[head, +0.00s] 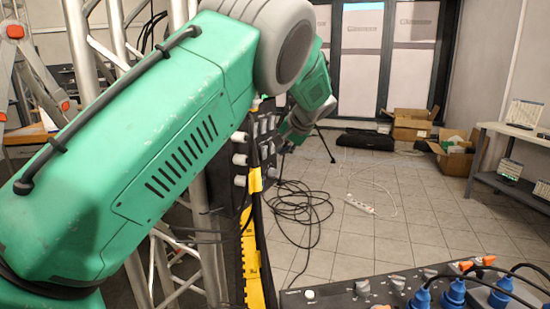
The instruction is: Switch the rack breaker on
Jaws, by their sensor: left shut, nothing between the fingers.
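My green left arm crosses the view from the lower left and bends down beyond the rack's edge. My left gripper (287,145) is small, dark and partly hidden at the end of this arm, beside the right edge of the rack. It is shut with nothing in it. The dark rack panel (246,178) is seen at a steep angle, with several grey and white round fittings on its face. I cannot make out the breaker or its position; the arm hides part of the rack. I cannot tell whether the gripper touches the panel. My right gripper is not in view.
A panel with blue plugs (453,292) and knobs fills the lower right. A yellow strip (252,262) runs below the rack. Black cable (302,205) lies coiled on the tiled floor. Cardboard boxes (412,124) and a shelf (520,182) stand farther back. Metal truss stands left.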

